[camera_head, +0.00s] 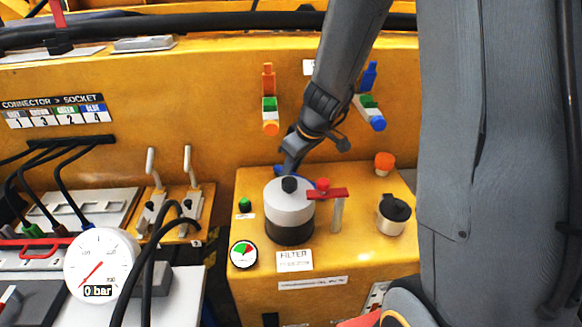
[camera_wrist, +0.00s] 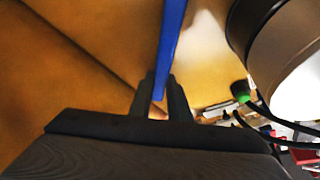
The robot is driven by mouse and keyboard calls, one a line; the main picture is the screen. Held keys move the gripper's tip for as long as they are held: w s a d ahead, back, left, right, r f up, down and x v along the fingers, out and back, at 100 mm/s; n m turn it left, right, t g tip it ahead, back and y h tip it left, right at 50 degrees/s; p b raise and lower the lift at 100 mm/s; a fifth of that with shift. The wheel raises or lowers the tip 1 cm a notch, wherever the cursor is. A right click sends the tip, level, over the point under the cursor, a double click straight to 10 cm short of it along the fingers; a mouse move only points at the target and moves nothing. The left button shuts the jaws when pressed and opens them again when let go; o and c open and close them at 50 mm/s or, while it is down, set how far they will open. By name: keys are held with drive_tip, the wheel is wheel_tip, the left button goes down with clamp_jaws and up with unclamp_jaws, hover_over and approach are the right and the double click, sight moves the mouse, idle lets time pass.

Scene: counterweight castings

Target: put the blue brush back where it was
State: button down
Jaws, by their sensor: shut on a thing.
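My gripper (camera_head: 289,168) is behind the filter canister in the head view, low over the yellow block. In the wrist view my gripper (camera_wrist: 160,95) is shut on a long blue bar, the blue brush (camera_wrist: 170,42), which runs up out of the picture. Its bristles cannot be made out. In the head view only a small blue piece of the brush (camera_head: 278,170) shows beside the fingers; the canister and my gripper hide the rest.
The grey and black filter canister (camera_head: 289,212) stands close in front of my gripper. A red lever (camera_head: 327,193) and a black-capped cup (camera_head: 393,214) are to its right. Orange-ended (camera_head: 269,104) and blue-ended (camera_head: 370,100) fittings are on the yellow wall. A gauge (camera_head: 98,266) is at left.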

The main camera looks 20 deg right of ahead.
drive_tip(key=shift+f, duration=0.15)
drive_tip(key=c, duration=1.7)
unclamp_jaws()
drive_tip(key=shift+o, duration=0.2)
drive_tip(key=shift+r, duration=0.35)
drive_tip(key=b+v, duration=0.1)
drive_tip(key=v, duration=1)
drive_tip(key=shift+s+r, duration=0.15)
drive_tip(key=shift+r, duration=0.15)
drive_tip(key=shift+d, duration=0.1)
